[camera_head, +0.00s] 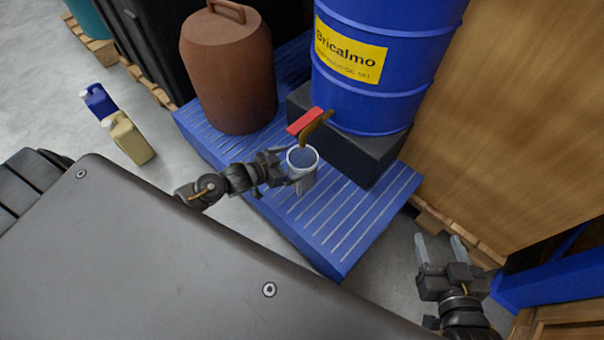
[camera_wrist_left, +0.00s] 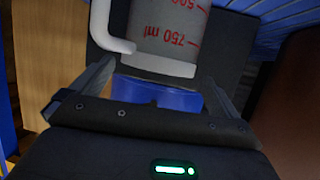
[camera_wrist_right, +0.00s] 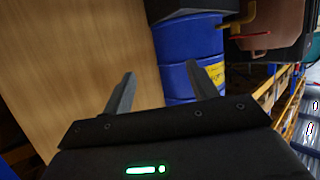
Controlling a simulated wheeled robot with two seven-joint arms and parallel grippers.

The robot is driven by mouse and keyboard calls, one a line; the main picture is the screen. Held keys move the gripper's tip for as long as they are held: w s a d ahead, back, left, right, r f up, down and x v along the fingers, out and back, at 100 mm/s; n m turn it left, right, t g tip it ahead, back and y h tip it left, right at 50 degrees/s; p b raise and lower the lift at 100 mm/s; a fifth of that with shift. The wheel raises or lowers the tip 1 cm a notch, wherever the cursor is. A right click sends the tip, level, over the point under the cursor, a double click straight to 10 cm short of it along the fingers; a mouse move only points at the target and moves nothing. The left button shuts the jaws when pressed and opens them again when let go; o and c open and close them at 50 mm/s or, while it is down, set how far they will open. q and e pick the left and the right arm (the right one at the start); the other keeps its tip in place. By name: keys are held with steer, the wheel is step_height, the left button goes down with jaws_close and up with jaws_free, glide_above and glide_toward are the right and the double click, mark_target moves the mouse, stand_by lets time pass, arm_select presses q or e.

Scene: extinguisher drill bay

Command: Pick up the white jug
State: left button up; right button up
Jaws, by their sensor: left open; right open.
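The white jug (camera_head: 302,182) stands upright below a brown tap with a red lever (camera_head: 317,128). Its inside looks bluish. In the left wrist view the jug (camera_wrist_left: 165,35) shows red volume marks and a white handle on the left. My right gripper (camera_head: 439,240) is open and empty, low on the right, well away from the jug.
A blue drum (camera_head: 385,55) rests on a dark block (camera_head: 365,160) on a blue slatted platform (camera_head: 345,225). A brown container (camera_head: 228,75) stands at the platform's left. Blue (camera_head: 98,100) and beige (camera_head: 128,137) canisters stand on the floor. A wooden panel (camera_head: 520,120) bounds the right.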

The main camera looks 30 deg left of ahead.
mark_target(314, 155)
arm_select(q)
steer(key=b+x, duration=0.1)
steer(key=x, duration=0.3)
steer(key=shift+w+d+f, duration=0.15)
steer(key=shift+d+f, duration=0.05)
steer(key=shift+f, duration=0.1)
steer(key=c, duration=1.1)
steer(key=shift+o, duration=0.2)
arm_select(e)
steer(key=a+r+n+t+y, duration=0.1)
steer(key=a+r+t+y, duration=0.2)
steer(key=r, duration=0.2)
steer(key=shift+a+r, duration=0.2)
steer(key=shift+r, duration=0.05)
arm_select(q)
steer(key=shift+r, duration=0.15)
arm_select(e)
steer(key=shift+w, duration=0.1)
